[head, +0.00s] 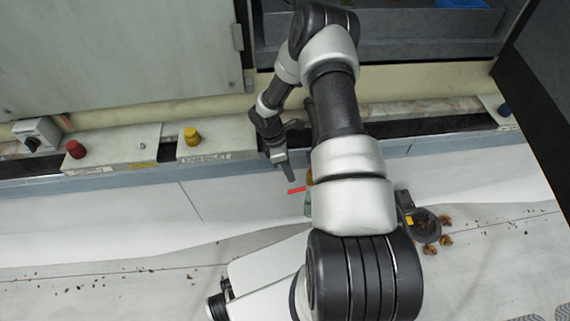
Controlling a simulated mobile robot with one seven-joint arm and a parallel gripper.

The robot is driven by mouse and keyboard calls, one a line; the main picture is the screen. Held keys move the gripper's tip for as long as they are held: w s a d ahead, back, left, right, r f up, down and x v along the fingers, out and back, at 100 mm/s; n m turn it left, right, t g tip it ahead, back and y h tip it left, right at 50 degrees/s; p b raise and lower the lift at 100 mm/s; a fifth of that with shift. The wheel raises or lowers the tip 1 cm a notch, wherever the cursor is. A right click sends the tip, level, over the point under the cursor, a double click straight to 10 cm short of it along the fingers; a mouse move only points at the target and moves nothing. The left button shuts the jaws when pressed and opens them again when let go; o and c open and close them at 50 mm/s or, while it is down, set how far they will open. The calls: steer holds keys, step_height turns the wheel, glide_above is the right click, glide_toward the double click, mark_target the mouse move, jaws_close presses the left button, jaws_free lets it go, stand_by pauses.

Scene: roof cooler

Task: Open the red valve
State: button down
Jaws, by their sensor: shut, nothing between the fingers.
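A red lever (297,190), which looks like the handle of the red valve, points left from behind my arm near the picture's middle. A bit of greenish and brownish body shows beside it, and the rest is hidden by my arm. My gripper (289,174) is dark, points downward and sits just above the lever's left end in the picture. Its fingers are together with nothing between them. I cannot tell whether the fingertips touch the lever.
A ledge along the wall carries a red knob (76,149), a yellow knob (192,136), a grey switch box (37,134) and a blue knob (505,110). Dry brown leaves (445,240) lie on the floor at right. A dark panel edge (535,80) stands at upper right.

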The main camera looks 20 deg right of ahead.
steer(key=x, duration=0.5)
steer(key=shift+b, duration=0.35)
